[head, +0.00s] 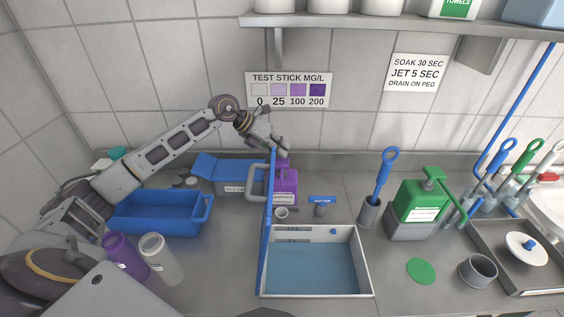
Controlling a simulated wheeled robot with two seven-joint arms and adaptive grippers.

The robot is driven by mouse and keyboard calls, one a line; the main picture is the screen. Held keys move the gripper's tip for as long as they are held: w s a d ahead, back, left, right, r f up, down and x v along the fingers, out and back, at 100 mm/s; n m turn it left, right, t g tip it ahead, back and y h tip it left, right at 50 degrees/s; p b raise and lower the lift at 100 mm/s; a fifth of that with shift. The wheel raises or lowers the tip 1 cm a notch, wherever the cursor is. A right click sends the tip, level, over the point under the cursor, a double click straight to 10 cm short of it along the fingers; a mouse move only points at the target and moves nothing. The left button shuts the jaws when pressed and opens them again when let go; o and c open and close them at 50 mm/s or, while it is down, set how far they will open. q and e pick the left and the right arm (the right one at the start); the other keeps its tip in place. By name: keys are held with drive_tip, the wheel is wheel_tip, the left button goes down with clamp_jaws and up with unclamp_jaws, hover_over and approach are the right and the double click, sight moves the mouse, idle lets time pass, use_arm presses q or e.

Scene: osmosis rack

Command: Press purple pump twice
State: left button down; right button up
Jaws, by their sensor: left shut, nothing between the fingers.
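The purple pump bottle (289,185) stands at the back of the counter, left of the middle of the head view. An upright blue panel with a grey handle partly hides its left side. My left gripper (281,152) is shut and empty, right above the bottle's top, pointing down to the right. The pump head is mostly hidden by the gripper, so I cannot tell whether they touch or whether the pump is pushed down. My right gripper is not in view.
The blue panel (267,215) stands along the left side of a white-walled basin (365,270). A blue tub (160,222), a purple cup (118,250) and a clear cup (161,258) are at left. A green pump bottle (417,203) is at right. A shelf (380,22) hangs above.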

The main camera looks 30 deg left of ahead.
use_arm(q)
drive_tip(key=shift+s+f+b, duration=0.1)
drive_tip(key=shift+f+b, duration=0.85)
drive_tip(key=shift+f, duration=0.5)
idle(2.0)
drive_tip(key=shift+r, duration=0.15)
drive_tip(key=shift+r+p, duration=0.8)
drive_tip(key=shift+r, duration=0.5)
drive_tip(key=shift+r, duration=0.1)
drive_tip(key=shift+r+p, duration=1.5)
drive_tip(key=shift+r, duration=0.95)
idle(0.5)
